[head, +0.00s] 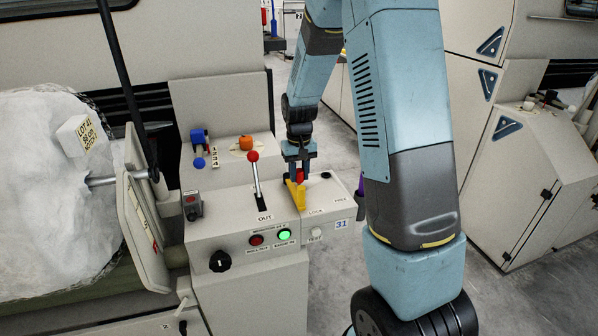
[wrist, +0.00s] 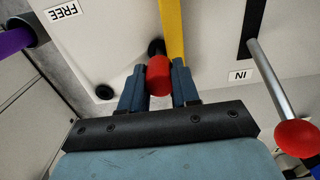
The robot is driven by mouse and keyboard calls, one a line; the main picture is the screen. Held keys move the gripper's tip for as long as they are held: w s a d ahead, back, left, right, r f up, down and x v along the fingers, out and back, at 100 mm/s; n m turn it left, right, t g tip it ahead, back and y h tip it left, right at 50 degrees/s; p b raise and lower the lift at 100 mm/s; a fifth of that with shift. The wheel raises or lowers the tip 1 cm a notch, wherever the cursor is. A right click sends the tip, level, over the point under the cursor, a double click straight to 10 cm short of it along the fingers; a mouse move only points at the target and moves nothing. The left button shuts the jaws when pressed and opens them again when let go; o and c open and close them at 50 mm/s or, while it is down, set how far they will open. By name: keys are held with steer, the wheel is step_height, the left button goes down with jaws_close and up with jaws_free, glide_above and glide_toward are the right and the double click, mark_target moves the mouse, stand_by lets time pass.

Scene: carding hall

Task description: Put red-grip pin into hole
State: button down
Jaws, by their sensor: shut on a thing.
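My gripper (head: 299,172) is shut on the red-grip pin, just above the right part of the console top. The pin's red grip (wrist: 158,76) shows between the two fingers in the wrist view, and also in the head view (head: 300,177). Its shank is hidden, so I cannot tell whether it sits in a hole. A dark round spot (wrist: 156,47) shows partly behind the grip. Another dark round hole (wrist: 104,92) lies apart to its left; a dark spot shows in the head view (head: 326,175). A yellow bar (wrist: 172,28) lies right beside the grip.
A lever with a red knob (head: 253,157) stands left of my gripper, by the OUT label (head: 265,217). A lit green button (head: 284,235) is on the console front. A purple handle (wrist: 14,38) sticks out beyond the FREE label (wrist: 62,11). A white fibre roll (head: 50,190) is far left.

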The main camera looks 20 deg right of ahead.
steer(key=shift+f, duration=0.1)
steer(key=c, duration=0.8)
jaws_free()
steer(key=shift+o, duration=0.2)
step_height(320, 180, up, 14)
steer(key=shift+f, duration=0.15)
steer(key=s+r+t, duration=0.3)
steer(key=s+r, duration=0.7)
steer(key=s, duration=0.4)
steer(key=s+r+t, duration=0.1)
steer(key=s+t, duration=0.1)
steer(key=s, duration=1.2)
steer(key=shift+s+d+r+t, duration=0.25)
steer(key=shift+d+t, duration=0.05)
steer(key=shift+d, duration=0.15)
